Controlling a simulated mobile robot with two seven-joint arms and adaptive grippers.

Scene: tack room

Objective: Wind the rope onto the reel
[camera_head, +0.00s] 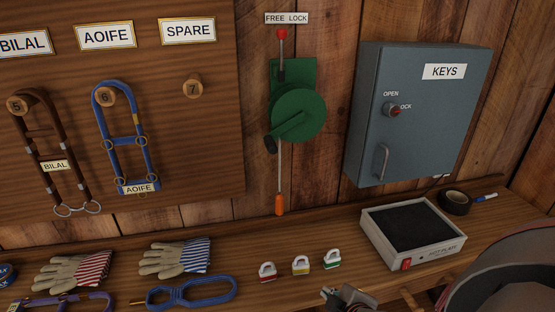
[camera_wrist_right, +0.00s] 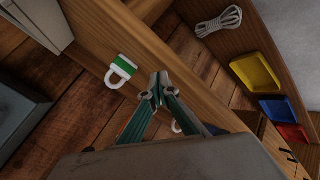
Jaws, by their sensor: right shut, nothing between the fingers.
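The green reel (camera_head: 298,112) is fixed to the plank wall, with a crank arm ending in a dark knob (camera_head: 271,144) at its lower left. A red-knobbed lever (camera_head: 282,36) stands up above it, under a FREE LOCK sign. A thin grey line, seemingly the rope (camera_head: 280,178), hangs straight down below the reel to an orange end piece (camera_head: 279,205) just above the shelf. My right gripper (camera_head: 330,293) is at the bottom edge of the head view, below the reel and apart from it. In the wrist view its fingertips (camera_wrist_right: 158,85) meet, shut and empty. My left gripper is out of view.
A grey key cabinet (camera_head: 415,120) and a dark-topped box (camera_head: 450,246) are at the right. Gloves (camera_head: 175,258) and blue tack lie left. A coiled light rope (camera_wrist_right: 218,20) shows in the wrist view.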

